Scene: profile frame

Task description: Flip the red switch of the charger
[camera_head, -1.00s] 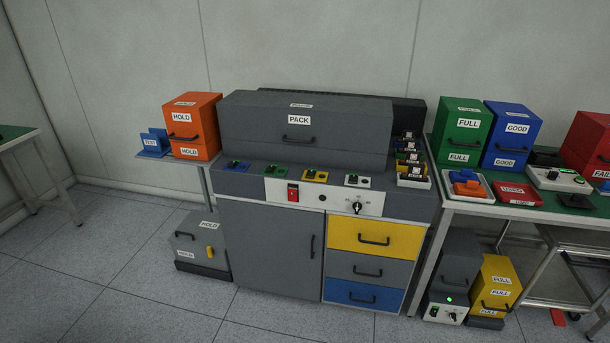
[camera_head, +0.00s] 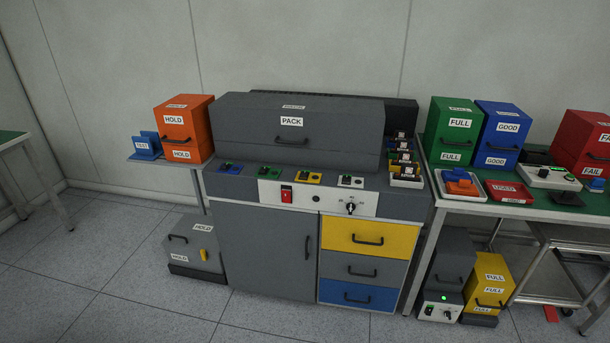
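The charger is a grey cabinet (camera_head: 262,241) with a large grey lid box labelled PACK (camera_head: 292,140) on top. A white control panel (camera_head: 325,200) runs along its upper front. The red switch (camera_head: 286,194) sits at the left end of that panel, and its exact rocker position is too small to tell. Neither of my grippers is in view.
Yellow (camera_head: 362,239), grey and blue drawers are below the panel. A side shelf on the left bears an orange HOLD box (camera_head: 184,128). A green-topped table (camera_head: 537,205) with boxes and trays stands at the right. The floor in front is clear.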

